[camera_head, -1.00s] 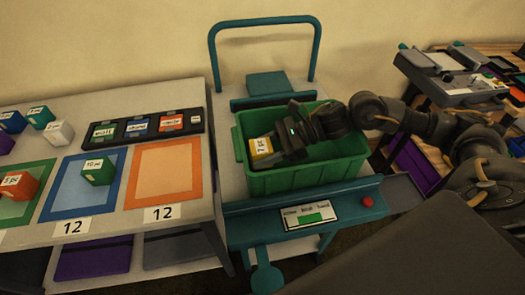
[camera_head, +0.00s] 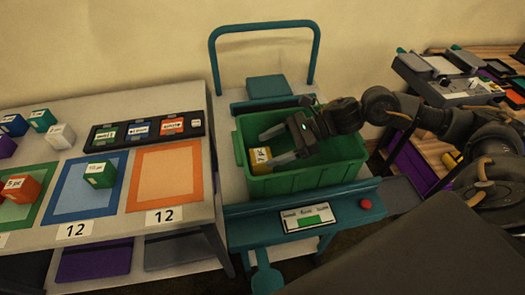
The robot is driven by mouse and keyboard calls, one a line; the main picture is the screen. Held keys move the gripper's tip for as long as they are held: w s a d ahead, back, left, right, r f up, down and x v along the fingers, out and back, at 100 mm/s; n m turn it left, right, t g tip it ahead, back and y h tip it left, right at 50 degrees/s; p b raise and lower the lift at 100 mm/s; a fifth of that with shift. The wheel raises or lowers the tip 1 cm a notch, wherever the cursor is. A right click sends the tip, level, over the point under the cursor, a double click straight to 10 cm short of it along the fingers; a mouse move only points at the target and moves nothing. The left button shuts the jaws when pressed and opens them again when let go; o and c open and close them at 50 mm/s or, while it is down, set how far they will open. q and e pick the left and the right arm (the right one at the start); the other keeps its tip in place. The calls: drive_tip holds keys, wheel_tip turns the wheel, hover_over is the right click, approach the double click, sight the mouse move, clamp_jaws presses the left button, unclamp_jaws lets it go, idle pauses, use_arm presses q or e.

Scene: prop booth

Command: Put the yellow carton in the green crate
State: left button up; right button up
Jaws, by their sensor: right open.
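The yellow carton (camera_head: 261,157), with a white label on one side, is inside the green crate (camera_head: 308,182), near its left wall. The crate stands on a teal-framed cart. My right gripper (camera_head: 268,149) reaches into the crate from the right. Its two grey fingers are spread apart, one on the far side of the carton and one on the near side. I cannot tell whether either finger touches the carton. The carton's lower part is hidden by the crate wall. My left gripper is not in view.
A table on the left holds orange, blue and green framed mats (camera_head: 168,205), a green carton (camera_head: 100,174), an orange carton (camera_head: 20,188) and a black tray (camera_head: 150,129). The cart has a tall teal handle (camera_head: 213,60) behind and a red button (camera_head: 366,204) in front.

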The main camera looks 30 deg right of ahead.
drive_tip(key=v, duration=0.4)
drive_tip(key=shift+s+d+f+b, duration=0.1)
drive_tip(key=shift+d+f+b, duration=0.15)
drive_tip(key=shift+b, duration=0.15)
use_arm(q)
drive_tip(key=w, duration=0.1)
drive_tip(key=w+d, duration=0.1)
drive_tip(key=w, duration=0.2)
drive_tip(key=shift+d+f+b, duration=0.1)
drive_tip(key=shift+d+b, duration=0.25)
drive_tip(key=shift+b, duration=0.05)
use_arm(e)
drive_tip(key=v, duration=0.4)
drive_tip(key=shift+d+r, duration=0.2)
drive_tip(key=shift+r, duration=0.15)
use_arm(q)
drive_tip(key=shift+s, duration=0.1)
